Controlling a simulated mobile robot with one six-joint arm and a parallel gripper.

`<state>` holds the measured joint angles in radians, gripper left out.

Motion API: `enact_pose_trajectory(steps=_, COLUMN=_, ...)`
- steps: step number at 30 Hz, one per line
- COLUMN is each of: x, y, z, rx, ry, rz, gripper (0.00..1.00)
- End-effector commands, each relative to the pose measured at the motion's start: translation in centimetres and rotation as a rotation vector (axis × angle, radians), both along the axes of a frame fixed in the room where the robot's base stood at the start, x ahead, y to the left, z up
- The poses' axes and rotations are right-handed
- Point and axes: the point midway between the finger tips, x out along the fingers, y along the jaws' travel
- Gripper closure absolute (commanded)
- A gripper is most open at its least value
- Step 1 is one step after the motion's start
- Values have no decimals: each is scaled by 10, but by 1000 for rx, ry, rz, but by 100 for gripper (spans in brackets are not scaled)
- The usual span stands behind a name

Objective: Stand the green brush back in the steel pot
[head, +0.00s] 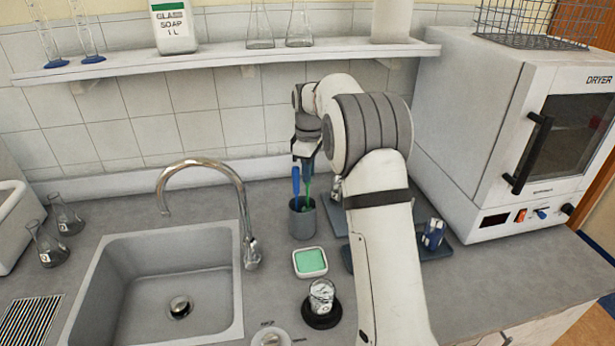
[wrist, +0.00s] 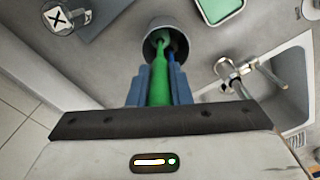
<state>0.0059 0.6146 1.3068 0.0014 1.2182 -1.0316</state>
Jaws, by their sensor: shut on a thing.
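The steel pot (head: 302,224) stands upright on the counter, right of the sink; its rim (wrist: 149,46) shows in the wrist view. My gripper (wrist: 159,85) is shut on the green brush (wrist: 160,84), with one finger on each side of its handle. The green brush (head: 307,190) points down, and its lower end reaches into the pot's mouth. How deep it sits is hidden. A blue brush (head: 296,181) stands in the pot beside it and also shows in the wrist view (wrist: 176,53). My gripper (head: 304,160) is above the pot.
A green sponge in a white dish (head: 310,262) lies in front of the pot. A glass on a black base (head: 321,297) stands nearer. The sink (head: 165,280) and tap (head: 245,215) are left. A dark tray (head: 430,242) and the dryer (head: 500,130) are right. A shelf (head: 230,60) runs above.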

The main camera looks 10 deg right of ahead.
Motion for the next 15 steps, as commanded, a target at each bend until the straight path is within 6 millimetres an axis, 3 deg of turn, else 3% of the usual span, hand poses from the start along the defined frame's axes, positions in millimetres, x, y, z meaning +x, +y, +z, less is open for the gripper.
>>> enact_pose_trajectory(steps=5, x=0, y=0, z=-23, rx=0, ry=2, rz=-1, gripper=100)
enact_pose_trajectory(steps=15, x=0, y=-1, z=-27, rx=1, ry=1, rz=-1, gripper=100)
